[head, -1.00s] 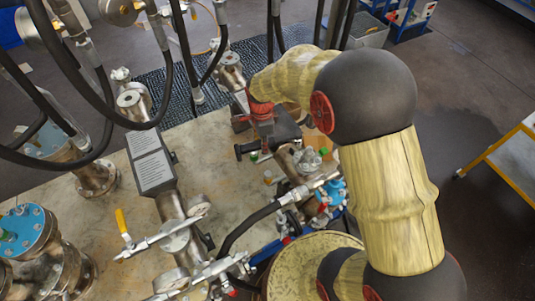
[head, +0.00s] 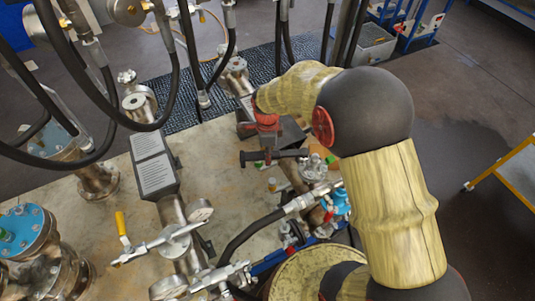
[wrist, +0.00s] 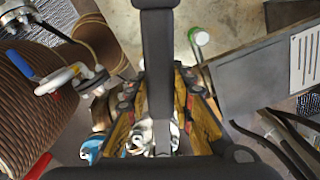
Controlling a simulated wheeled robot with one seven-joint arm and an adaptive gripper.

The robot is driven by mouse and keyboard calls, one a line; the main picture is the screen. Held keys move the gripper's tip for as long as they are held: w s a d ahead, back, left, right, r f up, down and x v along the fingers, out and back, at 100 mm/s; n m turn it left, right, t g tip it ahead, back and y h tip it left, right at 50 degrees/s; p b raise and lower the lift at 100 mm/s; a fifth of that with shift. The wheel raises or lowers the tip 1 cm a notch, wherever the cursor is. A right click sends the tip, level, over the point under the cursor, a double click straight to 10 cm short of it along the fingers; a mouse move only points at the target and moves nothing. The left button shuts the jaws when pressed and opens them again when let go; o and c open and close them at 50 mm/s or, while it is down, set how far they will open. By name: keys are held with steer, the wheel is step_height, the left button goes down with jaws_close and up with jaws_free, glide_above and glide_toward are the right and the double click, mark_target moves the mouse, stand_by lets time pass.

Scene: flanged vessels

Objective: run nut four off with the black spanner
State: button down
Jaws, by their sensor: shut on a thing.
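My gripper (wrist: 160,108) is shut on the black spanner (wrist: 158,60), its yellow-padded fingers on either side of the dark handle. In the head view the spanner (head: 275,155) lies roughly level, its thicker end to the left, beneath my gripper. A small metal flanged vessel top (head: 313,167) with bolts stands just right of and below the spanner in that view. In the wrist view, pale metal parts (wrist: 148,135) show low behind the spanner and fingers, mostly hidden. I cannot tell which nut is four, nor whether the spanner touches any nut.
A grey labelled box (head: 153,160) stands left on the worn bench top. A pipe with a yellow-handled valve (head: 121,224), a blue-topped flanged vessel (head: 25,228) and hanging black hoses crowd the left and front. A small green-topped item (wrist: 202,38) sits on open bench.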

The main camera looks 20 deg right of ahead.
steer(key=shift+f, duration=0.1)
stand_by(0.3)
steer(key=shift+f+b, duration=0.8)
steer(key=shift+f, duration=0.3)
steer(key=s+d+n, duration=0.1)
steer(key=s+n, duration=0.6)
steer(key=s, duration=0.1)
step_height(320, 180, up, 5)
steer(key=p, duration=0.3)
steer(key=shift+p, duration=0.35)
steer(key=shift+a+f, duration=0.1)
steer(key=shift+f, duration=0.1)
stand_by(0.4)
